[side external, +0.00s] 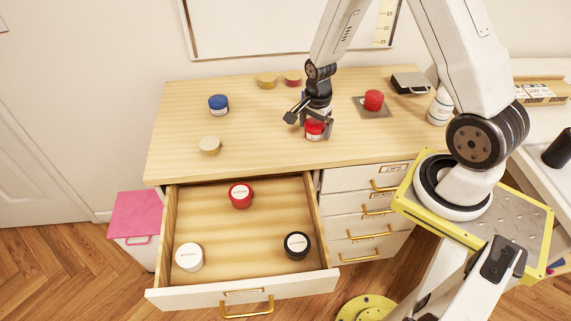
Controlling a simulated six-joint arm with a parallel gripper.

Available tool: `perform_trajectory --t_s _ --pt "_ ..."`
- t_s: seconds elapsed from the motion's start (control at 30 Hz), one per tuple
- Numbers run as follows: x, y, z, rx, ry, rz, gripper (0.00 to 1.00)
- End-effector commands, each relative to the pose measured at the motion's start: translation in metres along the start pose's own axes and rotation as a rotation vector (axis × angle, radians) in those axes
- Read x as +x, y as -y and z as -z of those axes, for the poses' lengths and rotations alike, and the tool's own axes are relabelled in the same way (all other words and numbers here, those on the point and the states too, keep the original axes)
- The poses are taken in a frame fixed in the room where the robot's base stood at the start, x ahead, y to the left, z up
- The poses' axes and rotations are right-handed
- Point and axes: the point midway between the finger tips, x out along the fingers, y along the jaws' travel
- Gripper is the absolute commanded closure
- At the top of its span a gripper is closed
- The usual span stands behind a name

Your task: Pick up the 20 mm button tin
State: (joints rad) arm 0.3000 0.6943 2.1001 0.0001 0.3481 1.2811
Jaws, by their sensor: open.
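Several small round tins are in view; their labels are too small to read, so I cannot tell which is the 20 mm button tin. My gripper (309,121) is open over the wooden worktop, at a red tin with a white label (315,131). The fingers partly hide this tin, and I cannot tell whether they touch it. In the open drawer (217,222) stand a red tin (241,196), a white tin (189,257) and a black tin (296,245), set well apart.
On the worktop (260,140) stand a blue tin (218,105), a beige tin (210,146), a gold tin (268,81) and a dark red tin (293,79). A red object (373,100) sits on a grey plate at right, near a black box (410,83) and white bottle (440,107).

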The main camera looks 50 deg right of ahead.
Motion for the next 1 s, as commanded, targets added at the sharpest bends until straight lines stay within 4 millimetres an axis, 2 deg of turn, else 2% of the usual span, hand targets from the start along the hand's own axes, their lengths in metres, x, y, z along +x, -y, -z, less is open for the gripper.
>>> perform_trajectory --t_s 0.6,0.87,1.0 --pt "0.0036 0.0002 0.0000 0.000 0.000 0.001 0.00" --pt "0.0036 0.0002 0.0000 0.000 0.000 0.001 0.83" --pt "0.0035 0.0004 0.0001 0.000 0.000 0.001 0.83"
